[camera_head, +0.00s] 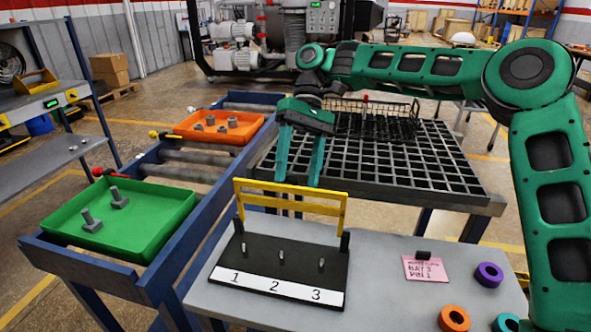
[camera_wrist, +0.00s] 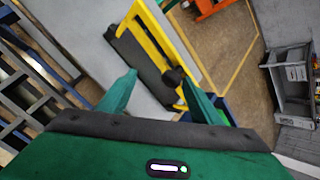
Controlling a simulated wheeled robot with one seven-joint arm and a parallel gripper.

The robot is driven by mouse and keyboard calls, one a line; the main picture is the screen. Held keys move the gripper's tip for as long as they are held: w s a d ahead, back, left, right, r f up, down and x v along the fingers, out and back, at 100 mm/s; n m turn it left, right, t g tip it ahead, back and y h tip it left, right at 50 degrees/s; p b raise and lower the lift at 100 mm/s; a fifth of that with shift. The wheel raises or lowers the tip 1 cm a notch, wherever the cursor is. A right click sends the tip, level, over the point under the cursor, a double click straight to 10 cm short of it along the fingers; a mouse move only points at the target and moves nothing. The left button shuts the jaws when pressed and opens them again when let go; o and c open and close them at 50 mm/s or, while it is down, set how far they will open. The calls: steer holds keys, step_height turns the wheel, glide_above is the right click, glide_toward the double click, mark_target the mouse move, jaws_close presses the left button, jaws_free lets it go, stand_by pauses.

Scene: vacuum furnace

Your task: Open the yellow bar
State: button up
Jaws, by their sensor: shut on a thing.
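The yellow bar (camera_head: 290,206) is a rectangular yellow frame standing up at the back edge of a black base (camera_head: 280,265) numbered 1, 2 and 3. Its feet join the base at dark pivots. In the wrist view the yellow bar (camera_wrist: 160,40) runs slantwise past my right finger. My gripper (camera_wrist: 157,78) fills the lower part there, and the exact contact is hard to see.
Several short metal pins stand on the base. A green tray (camera_head: 150,235) and an orange tray (camera_head: 245,136) sit left. A black grid rack (camera_head: 385,165) lies behind.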

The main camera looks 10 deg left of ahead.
steer(key=shift+s+a+f, duration=0.25)
steer(key=shift+f, duration=0.15)
steer(key=s+a+r, duration=0.6)
steer(key=s+r, duration=0.3)
steer(key=r, duration=0.2)
steer(key=shift+s+a+r, duration=0.25)
steer(key=shift+s+r, duration=0.1)
steer(key=shift+r, duration=0.05)
